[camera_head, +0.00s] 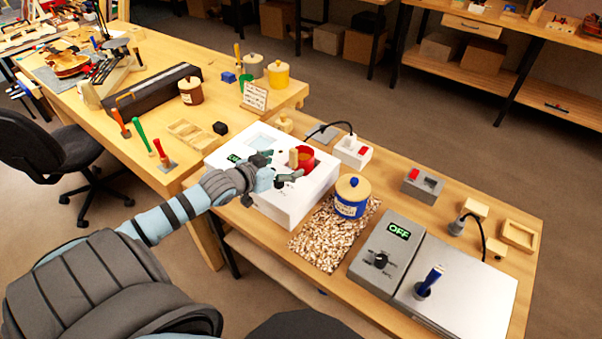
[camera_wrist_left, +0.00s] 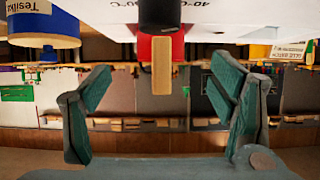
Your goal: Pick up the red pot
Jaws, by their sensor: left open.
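The red pot (camera_head: 306,161) sits in an opening in the top of a white box (camera_head: 285,208) on the bench, with a pale wooden handle (camera_head: 293,157) on its near side. My left gripper (camera_head: 283,170) is open and empty at the near side of the pot. In the left wrist view the handle (camera_wrist_left: 161,66) points at the space between the two spread fingers (camera_wrist_left: 163,100), apart from both. The red pot (camera_wrist_left: 145,46) shows behind the handle, partly hidden. My right gripper is not in view.
A blue jar with a wooden lid (camera_head: 351,199) stands on a speckled mat (camera_head: 318,240) right of the white box. A grey hotplate unit reading OFF (camera_head: 388,243) is further right. A small white unit with a red switch (camera_head: 353,152) stands behind the box.

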